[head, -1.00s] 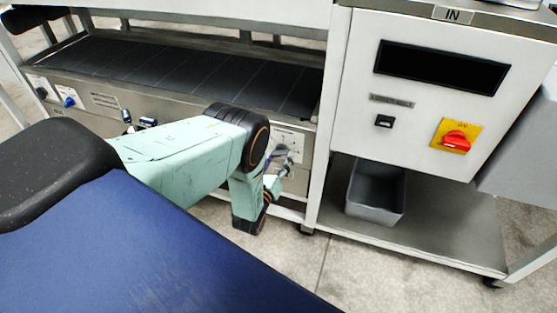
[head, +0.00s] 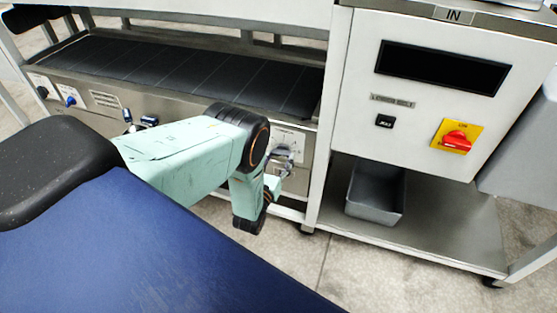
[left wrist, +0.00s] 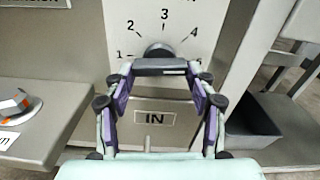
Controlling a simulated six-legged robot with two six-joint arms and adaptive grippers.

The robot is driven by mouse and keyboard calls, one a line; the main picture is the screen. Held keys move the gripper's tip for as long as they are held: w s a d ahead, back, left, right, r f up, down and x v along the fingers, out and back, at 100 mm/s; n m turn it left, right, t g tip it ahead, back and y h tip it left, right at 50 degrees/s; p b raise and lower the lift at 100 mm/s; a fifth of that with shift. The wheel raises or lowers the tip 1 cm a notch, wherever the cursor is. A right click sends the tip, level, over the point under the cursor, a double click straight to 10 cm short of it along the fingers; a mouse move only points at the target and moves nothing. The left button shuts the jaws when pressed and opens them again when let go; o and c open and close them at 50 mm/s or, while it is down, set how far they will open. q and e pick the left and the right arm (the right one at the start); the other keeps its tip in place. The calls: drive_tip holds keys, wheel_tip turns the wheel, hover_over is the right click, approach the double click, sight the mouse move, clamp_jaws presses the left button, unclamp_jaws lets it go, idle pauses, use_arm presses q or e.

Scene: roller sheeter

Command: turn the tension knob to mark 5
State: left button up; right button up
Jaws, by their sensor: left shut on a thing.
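The tension knob (left wrist: 158,50) is dark and round on a pale dial plate (left wrist: 185,16) in the left wrist view. In the head view the left gripper (head: 282,158) is at the plate (head: 290,138) on the machine's lower front, partly behind my arm, and the knob is hard to make out. My right gripper is not in view.
A dark belt (head: 180,72) runs above the plate. To the right stand a white cabinet with a red rotary switch (head: 457,141) and a grey bin (head: 376,190) on the lower shelf. A frame post (head: 324,125) stands close right of the gripper.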

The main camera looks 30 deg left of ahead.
use_arm(q)
drive_tip(key=o, duration=1.2)
drive_tip(key=shift+c, duration=0.2)
drive_tip(key=shift+s, duration=0.1)
drive_tip(key=v, duration=1.2)
drive_tip(key=shift+w, duration=0.2)
drive_tip(key=x, duration=1.1)
drive_tip(key=shift+w+a, duration=0.1)
drive_tip(key=shift+w, duration=0.3)
